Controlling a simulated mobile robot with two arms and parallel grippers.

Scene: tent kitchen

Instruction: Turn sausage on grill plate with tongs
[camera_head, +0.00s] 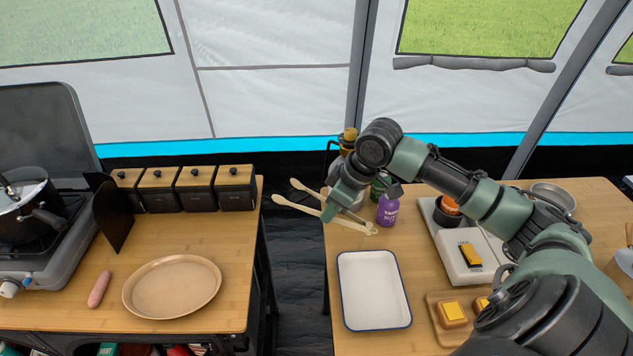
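The pink sausage (99,289) lies on the left table, beside a round tan plate (172,286) and not on it. The light wooden tongs (293,205) have spread tips pointing left over the gap between the tables. Their joined end is by the right table's left edge. My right gripper (334,212) is at the middle of the tongs, with a finger in front of them. Its grip is partly hidden, and I cannot tell whether it is closed on them. My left gripper is not in view. I cannot make out a grill plate.
A stove with a pot (28,205) and a dark upright panel (113,213) stand at left. Several lidded black boxes (235,188) line the left table's back. A white tray (373,290), a purple bottle (387,208) and a white board (455,262) are on the right table.

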